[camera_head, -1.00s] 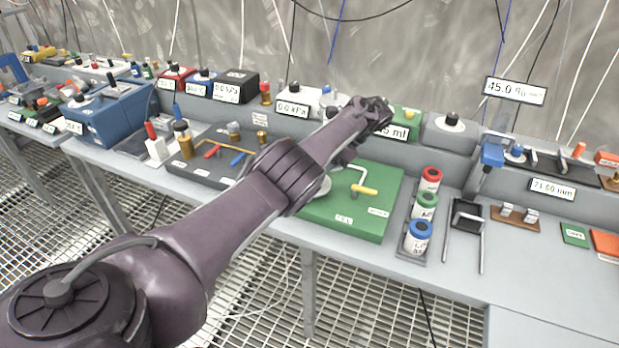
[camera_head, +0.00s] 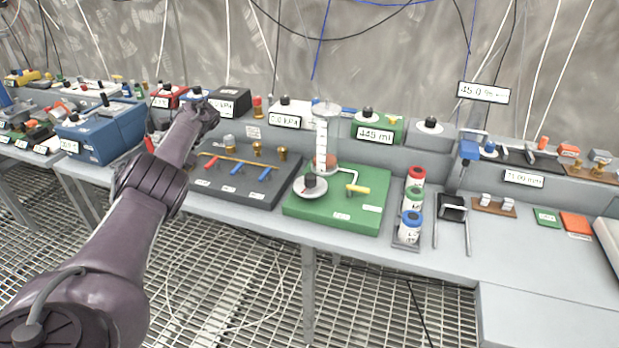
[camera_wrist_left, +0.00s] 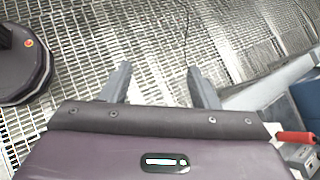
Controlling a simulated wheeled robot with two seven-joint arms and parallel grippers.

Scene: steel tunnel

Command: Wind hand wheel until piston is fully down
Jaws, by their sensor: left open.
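The green board (camera_head: 352,222) stands on the bench in the middle of the head view. The hand wheel (camera_head: 309,189), a pale disc with a dark knob, sits on its left part. A clear upright cylinder (camera_head: 322,130) with a marked scale stands behind the wheel. A reddish round part (camera_head: 325,162) shows at its foot; I cannot tell the piston's height. My left gripper (camera_head: 212,110) is left of the board, apart from the wheel and holding nothing. Its two fingers stand apart in the left wrist view (camera_wrist_left: 160,80), over the floor grating. My right gripper is out of view.
A sign reading 445 ml (camera_head: 375,135) stands behind. A dark valve board (camera_head: 236,185) lies to the left, and several coloured canisters (camera_head: 412,203) stand to the right.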

